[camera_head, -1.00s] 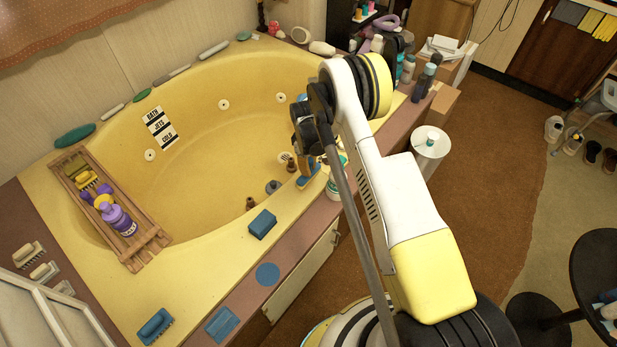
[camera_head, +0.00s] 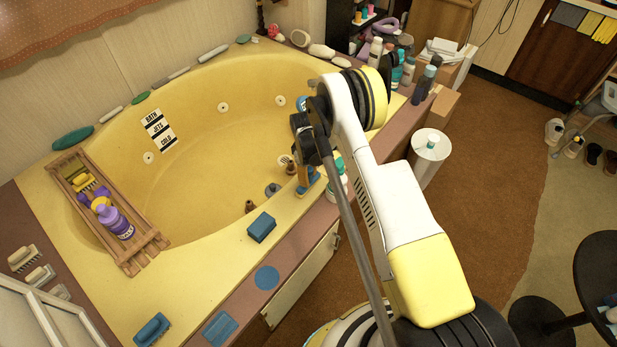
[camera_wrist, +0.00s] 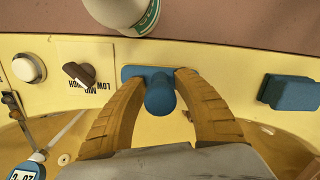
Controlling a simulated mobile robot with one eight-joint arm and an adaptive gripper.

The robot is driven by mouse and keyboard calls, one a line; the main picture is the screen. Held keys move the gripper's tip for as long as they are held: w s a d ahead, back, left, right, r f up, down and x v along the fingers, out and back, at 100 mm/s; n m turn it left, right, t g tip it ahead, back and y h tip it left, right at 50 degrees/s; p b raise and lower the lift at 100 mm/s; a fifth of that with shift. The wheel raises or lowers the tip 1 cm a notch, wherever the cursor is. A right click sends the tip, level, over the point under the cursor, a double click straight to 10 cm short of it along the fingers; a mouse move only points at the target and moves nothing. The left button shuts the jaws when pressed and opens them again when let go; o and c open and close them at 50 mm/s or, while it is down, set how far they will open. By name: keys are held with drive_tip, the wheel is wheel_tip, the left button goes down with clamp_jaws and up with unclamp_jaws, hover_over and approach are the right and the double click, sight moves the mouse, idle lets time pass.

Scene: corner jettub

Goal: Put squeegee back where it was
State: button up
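The blue squeegee (camera_wrist: 133,72) is in the wrist view, seen almost end-on, with its round handle (camera_wrist: 160,98) towards the camera and its wider flat part beyond. My gripper (camera_wrist: 160,82) has its two tan fingers on either side of the handle, the tips close against it; it looks shut on the handle. In the head view my gripper (camera_head: 307,181) is low over the tub's front right rim, with some blue showing at the fingers. The squeegee's flat part is partly hidden by the fingers. I cannot tell whether it touches the rim.
A white bottle (camera_wrist: 122,12) stands close beyond the squeegee. A dial (camera_wrist: 78,72) is left of it and a blue sponge (camera_wrist: 290,92) right. A wooden tray (camera_head: 75,200) with a purple bottle spans the tub's left end. Several bottles crowd the far right ledge.

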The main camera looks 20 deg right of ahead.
drive_tip(key=r+p, duration=0.1)
drive_tip(key=r, duration=0.3)
drive_tip(key=r+p, duration=0.2)
drive_tip(key=r, duration=0.1)
drive_tip(key=r+p, duration=0.2)
drive_tip(key=r, duration=0.2)
drive_tip(key=shift+w+a+r, duration=0.25)
drive_tip(key=shift+w+r, duration=0.05)
drive_tip(key=shift+r, duration=0.05)
drive_tip(key=s+r+m+t, duration=0.2)
drive_tip(key=s+r, duration=0.2)
drive_tip(key=r, duration=1)
drive_tip(key=s+r+m+t, duration=0.15)
drive_tip(key=s+r, duration=0.25)
drive_tip(key=r, duration=1.1)
drive_tip(key=s+r+m+t, duration=0.2)
drive_tip(key=s+r+m, duration=0.1)
drive_tip(key=s, duration=0.8)
drive_tip(key=s+r+m+t, duration=0.2)
drive_tip(key=s+r, duration=0.3)
drive_tip(key=s, duration=0.6)
drive_tip(key=shift+s+d+m+y, duration=0.2)
drive_tip(key=shift+d+m+y, duration=0.1)
drive_tip(key=shift+m, duration=0.55)
